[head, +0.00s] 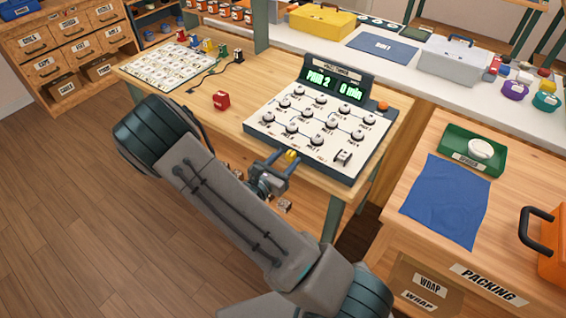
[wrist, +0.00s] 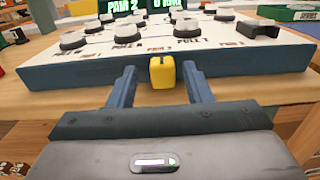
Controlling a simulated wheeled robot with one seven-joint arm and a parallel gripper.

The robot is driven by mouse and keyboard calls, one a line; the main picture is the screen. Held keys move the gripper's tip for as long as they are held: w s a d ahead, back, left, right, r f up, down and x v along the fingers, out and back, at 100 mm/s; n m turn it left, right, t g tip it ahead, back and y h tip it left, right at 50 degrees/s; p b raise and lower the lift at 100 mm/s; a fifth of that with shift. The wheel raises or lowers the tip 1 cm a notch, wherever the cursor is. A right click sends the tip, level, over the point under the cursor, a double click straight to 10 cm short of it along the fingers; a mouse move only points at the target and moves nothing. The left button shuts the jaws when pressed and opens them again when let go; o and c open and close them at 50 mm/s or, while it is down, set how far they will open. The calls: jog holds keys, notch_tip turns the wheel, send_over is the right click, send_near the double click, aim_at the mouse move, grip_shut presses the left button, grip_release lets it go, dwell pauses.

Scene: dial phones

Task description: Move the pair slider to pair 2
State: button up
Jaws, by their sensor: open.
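The timer console (head: 318,122) stands on the wooden workbench, and its lit display (head: 334,84) reads "PAIR 2" and "0 min". The yellow pair slider (wrist: 162,72) sticks out at the console's front edge; it also shows in the head view (head: 291,155). My gripper (head: 277,164) is open in front of this edge. In the wrist view its two blue fingers stand one on each side of the yellow slider, with a gap on both sides. The fingertips reach close to the console's front face; whether they touch it I cannot tell.
Several round knobs stand on the console's top. A red block (head: 221,100) and a white card sheet (head: 168,65) lie to its left on the bench. A packing table with a blue cloth (head: 446,200) and a green tray (head: 452,150) is at the right.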

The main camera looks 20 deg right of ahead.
jog(key=b+v, duration=0.1)
jog(key=v, duration=1.2)
jog(key=shift+s+a, duration=0.25)
jog(key=s+d+r+m+g+y, duration=0.4)
jog(key=s+d+r+m+g, duration=0.45)
jog(key=m+g, duration=0.45)
jog(key=s+a+r+m+t+y+p, duration=0.1)
jog(key=r+m+t+y, duration=0.1)
jog(key=r+m+y, duration=0.3)
jog(key=s+a+r+m+t+y+p, duration=0.1)
jog(key=s+r+m+t+y, duration=0.1)
jog(key=r+m+y, duration=0.3)
jog(key=shift+s+r+m+t+y, duration=0.3)
jog(key=shift+r+m+t, duration=0.25)
jog(key=shift+m, duration=0.65)
jog(key=shift+f, duration=0.1)
